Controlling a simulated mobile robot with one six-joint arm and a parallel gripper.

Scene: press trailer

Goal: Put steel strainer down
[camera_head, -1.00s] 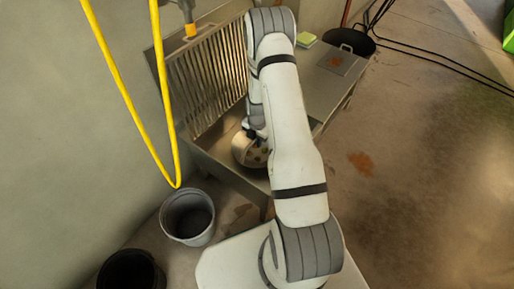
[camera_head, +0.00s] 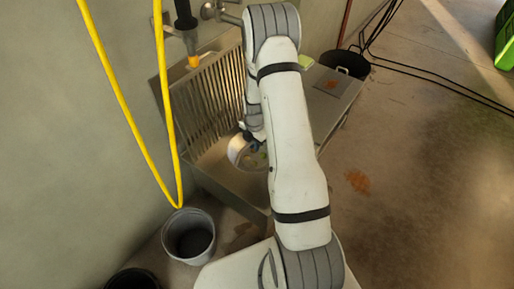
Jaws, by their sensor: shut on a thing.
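The steel strainer (camera_head: 240,151) is a round metal bowl shape, partly hidden behind my arm. It is over the basin of the metal sink (camera_head: 205,163), below the ribbed steel panel. My gripper (camera_head: 252,139) is at its right rim and shut on it. The fingertips are mostly hidden by my own arm. I cannot tell whether the strainer touches the sink floor.
A ribbed steel panel (camera_head: 208,98) stands behind the basin, with a tap (camera_head: 192,55) above. A yellow hose (camera_head: 166,110) hangs at the left. A grey bucket (camera_head: 189,237) stands on the floor. A steel side table (camera_head: 328,95) is at the right.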

